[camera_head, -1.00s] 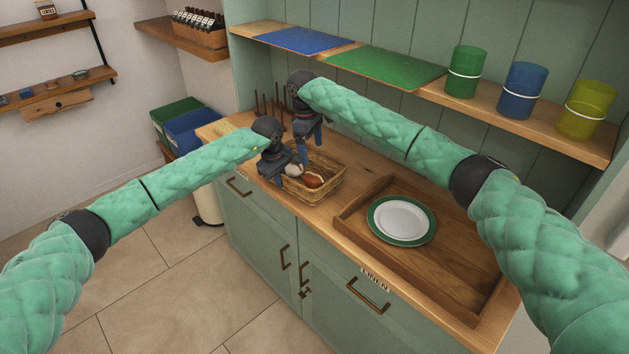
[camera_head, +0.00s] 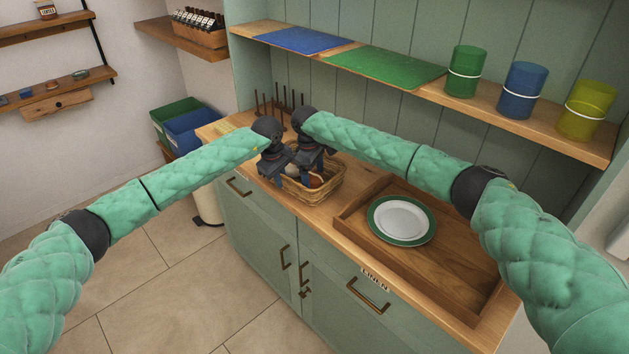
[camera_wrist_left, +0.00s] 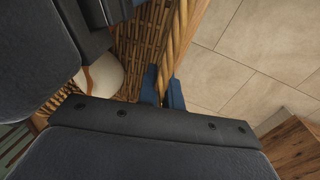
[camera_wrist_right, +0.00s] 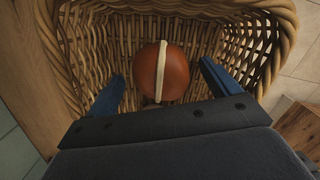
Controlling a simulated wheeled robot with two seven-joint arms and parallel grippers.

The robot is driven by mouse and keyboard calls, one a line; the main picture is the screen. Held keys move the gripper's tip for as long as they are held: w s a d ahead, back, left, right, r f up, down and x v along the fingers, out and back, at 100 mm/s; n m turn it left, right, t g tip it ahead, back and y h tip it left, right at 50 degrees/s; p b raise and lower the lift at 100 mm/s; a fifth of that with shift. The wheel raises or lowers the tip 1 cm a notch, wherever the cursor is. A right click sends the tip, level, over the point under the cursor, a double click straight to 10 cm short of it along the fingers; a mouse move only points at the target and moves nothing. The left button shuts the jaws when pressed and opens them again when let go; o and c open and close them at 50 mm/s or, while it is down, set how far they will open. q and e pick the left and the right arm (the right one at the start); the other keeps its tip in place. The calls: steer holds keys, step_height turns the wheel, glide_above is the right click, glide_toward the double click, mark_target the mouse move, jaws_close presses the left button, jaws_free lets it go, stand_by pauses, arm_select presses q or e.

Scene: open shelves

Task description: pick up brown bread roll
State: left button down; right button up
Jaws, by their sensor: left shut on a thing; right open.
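The brown bread roll (camera_wrist_right: 174,80) is round, with a pale stripe across its top, and lies in the wicker basket (camera_head: 327,196). In the head view the roll (camera_head: 316,181) is partly hidden by my right gripper (camera_head: 308,176). In the right wrist view my right gripper (camera_wrist_right: 160,84) is open, its blue fingers on either side of the roll and apart from it. My left gripper (camera_head: 277,178) is shut on the basket's rim at its left side. The left wrist view shows its blue fingers around the woven rim (camera_wrist_left: 176,48).
A wooden tray (camera_head: 455,270) with a green-rimmed plate (camera_head: 402,220) stands to the right. Dark upright pegs (camera_head: 279,103) stand behind the grippers. A shelf with cups (camera_head: 521,90) is above. Both grippers are close together.

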mark_target(314, 174)
steer(key=shift+d+f, duration=0.1)
steer(key=shift+f, duration=0.5)
steer(key=shift+c, duration=0.2)
steer(key=c, duration=1)
steer(key=shift+c, duration=0.2)
step_height(314, 174, up, 10)
arm_select(q)
steer(key=c, duration=1.5)
jaws_free()
